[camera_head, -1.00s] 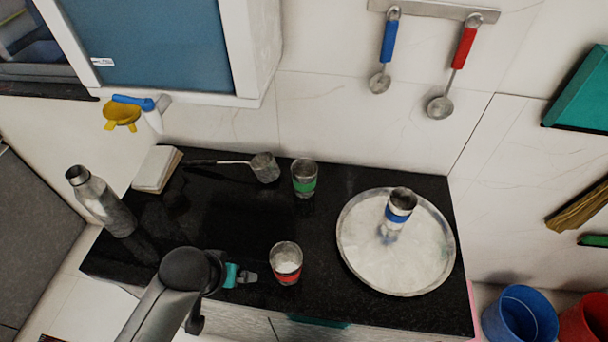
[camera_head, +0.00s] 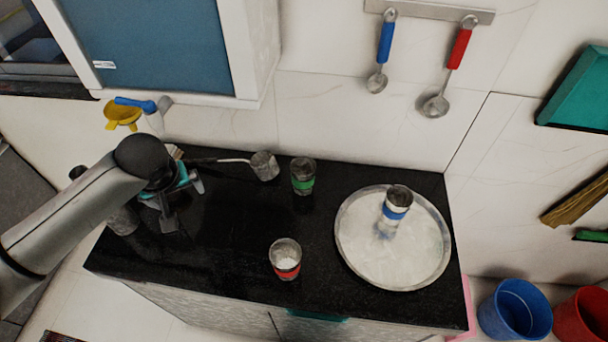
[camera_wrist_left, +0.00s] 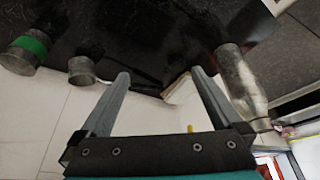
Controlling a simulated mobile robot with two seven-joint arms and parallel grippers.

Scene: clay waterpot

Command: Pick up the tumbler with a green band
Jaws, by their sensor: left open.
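The tumbler with a green band (camera_head: 303,176) stands upright near the back of the black counter, right of the ladle's cup. It also shows at the upper left of the left wrist view (camera_wrist_left: 25,52). My left gripper (camera_head: 183,207) is open and empty over the counter's left part, well to the left of the green-banded tumbler. Its two fingers (camera_wrist_left: 160,88) stand apart in the left wrist view. A red-banded tumbler (camera_head: 285,258) stands near the front edge. A blue-banded tumbler (camera_head: 396,204) stands on the round steel plate (camera_head: 390,262). My right gripper is not in view.
A long-handled ladle (camera_head: 264,165) lies left of the green-banded tumbler. A steel bottle (camera_wrist_left: 240,80) stands at the left end, partly hidden by my arm in the head view. The counter's middle (camera_head: 235,225) is clear.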

